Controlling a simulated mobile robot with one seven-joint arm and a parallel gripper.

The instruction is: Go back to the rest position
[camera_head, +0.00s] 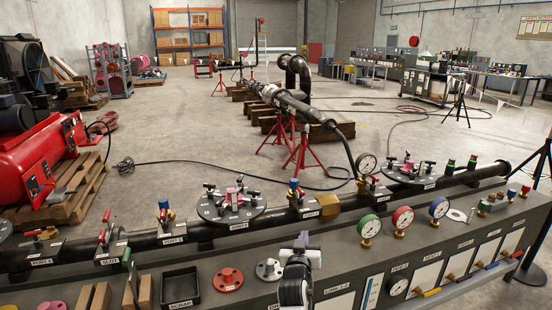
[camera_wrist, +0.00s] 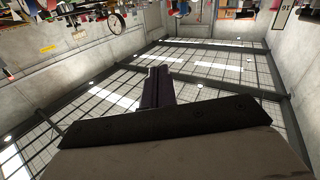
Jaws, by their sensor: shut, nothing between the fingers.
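My gripper (camera_head: 303,240) is at the bottom middle of the head view, at the end of my white and black arm, above the front of the grey bench (camera_head: 345,262). In the wrist view its dark fingers (camera_wrist: 157,86) are together with nothing between them. The wrist view looks toward the ceiling and walls, with the room upside down along its top edge.
A dark pipe (camera_head: 275,218) with clamps and round plates runs along the bench behind my gripper. Gauges (camera_head: 403,218) stand to the right. A black tray (camera_head: 180,286) is at the left. The floor (camera_head: 200,120) beyond has open room, with hoses and red stands.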

